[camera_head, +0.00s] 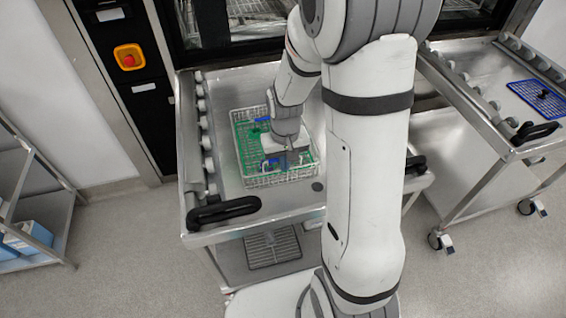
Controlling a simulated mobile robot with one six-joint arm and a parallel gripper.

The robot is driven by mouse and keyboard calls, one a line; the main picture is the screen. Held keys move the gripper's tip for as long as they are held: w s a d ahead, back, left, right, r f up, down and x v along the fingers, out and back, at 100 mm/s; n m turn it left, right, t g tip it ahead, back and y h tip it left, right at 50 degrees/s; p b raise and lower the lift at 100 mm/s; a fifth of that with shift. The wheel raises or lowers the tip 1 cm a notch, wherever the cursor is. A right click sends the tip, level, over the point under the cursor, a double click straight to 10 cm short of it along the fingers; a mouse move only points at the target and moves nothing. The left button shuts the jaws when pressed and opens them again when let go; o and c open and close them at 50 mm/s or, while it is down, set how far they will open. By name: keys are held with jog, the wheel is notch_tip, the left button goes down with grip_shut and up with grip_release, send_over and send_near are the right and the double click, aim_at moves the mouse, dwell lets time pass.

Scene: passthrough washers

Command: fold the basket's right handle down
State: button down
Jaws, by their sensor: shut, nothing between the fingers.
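The wire basket (243,181) sits on the steel top of a trolley in front of the washer opening. It has a green mat or insert (243,128) inside and some blue parts (262,120) at its far side. My gripper (287,163) is over the near right part of the basket, pointing down and shut with nothing in it. I cannot tell whether it touches the basket. My arm hides much of the basket's right side. The right handle cannot be made out clearly, so I cannot tell whether it is up or down.
The trolley (226,211) has rollers along its left edge and a black handle (224,210) at its near left corner. A second trolley (480,108) at the right holds a blue tray (538,97). A shelf rack (30,190) stands at the left. Floor is clear between.

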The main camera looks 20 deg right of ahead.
jog(key=shift+w+d, duration=0.1)
jog(key=shift+w, duration=3.65)
notch_tip(320, 180, up, 7)
jog(key=p, duration=0.5)
jog(key=s+r+t, duration=0.1)
jog(key=s+r, duration=0.7)
jog(key=s, duration=0.3)
jog(key=s+r+t, duration=0.1)
jog(key=s+r, duration=0.6)
jog(key=s, duration=0.3)
jog(key=shift+s+r+t, duration=0.35)
jog(key=shift+r+t, duration=0.05)
